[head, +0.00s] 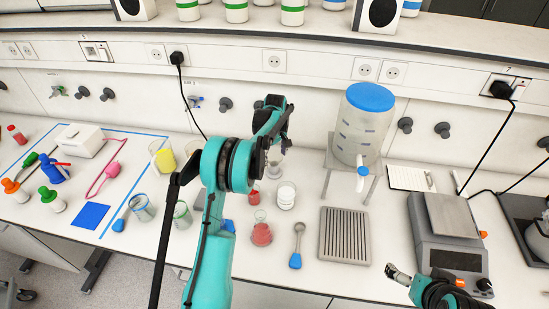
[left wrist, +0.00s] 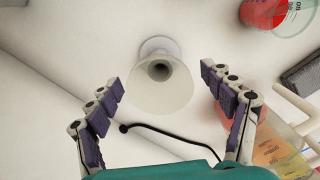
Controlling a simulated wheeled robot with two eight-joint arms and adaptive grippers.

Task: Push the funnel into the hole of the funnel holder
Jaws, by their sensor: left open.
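In the left wrist view a pale translucent funnel (left wrist: 162,96) lies between my fingers, its wide mouth facing the camera and a dark opening at its centre. A whitish round base (left wrist: 160,47) shows behind it; I cannot tell whether this is the funnel holder or how they meet. My left gripper (head: 284,138) is open, with a finger on each side of the funnel and no clear contact. In the head view the gripper largely covers that spot, and only a small greyish part (head: 274,167) shows below it. My right gripper (head: 397,274) is low at the right, away from the funnel.
A red-filled flask (head: 261,232), a white beaker (head: 286,195) and a blue-handled spoon (head: 297,248) stand or lie close by. A grey grid (head: 345,235), a large blue-lidded tank (head: 364,125) and a balance (head: 449,255) are to the right.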

